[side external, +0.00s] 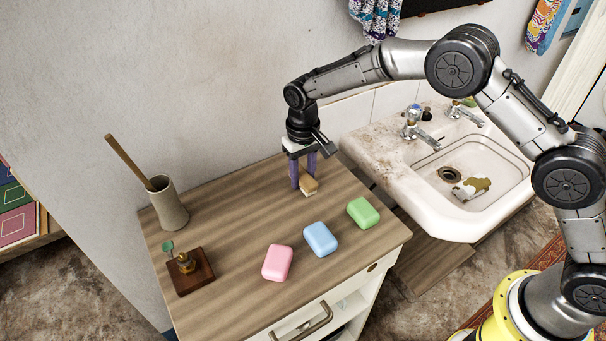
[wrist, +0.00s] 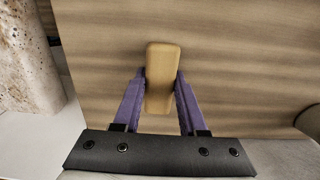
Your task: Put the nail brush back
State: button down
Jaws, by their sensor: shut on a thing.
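The nail brush (side external: 309,186) is a small block with a tan wooden back and pale bristles below. It is at the back right part of the wooden cabinet top (side external: 225,225). My gripper (side external: 304,184) points down and its purple fingers are shut on the brush. In the wrist view the tan back of the brush (wrist: 160,75) lies between the two fingers (wrist: 160,92). I cannot tell whether the bristles touch the wood or are just above it.
Pink (side external: 278,263), blue (side external: 320,239) and green (side external: 363,212) soaps lie along the front. A beaker (side external: 169,205) with a wooden-handled stick and a small wooden block with a brass fitting (side external: 190,271) stand left. A stained sink (side external: 400,178) with taps is right. The middle of the top is clear.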

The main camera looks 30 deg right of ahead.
aim_at(303, 175)
jog(key=shift+f, duration=0.2)
jog(key=shift+c, duration=2.3)
grip_release()
jog(key=shift+r, duration=0.15)
notch_tip(303, 175, up, 12)
jog(key=shift+r, duration=0.1)
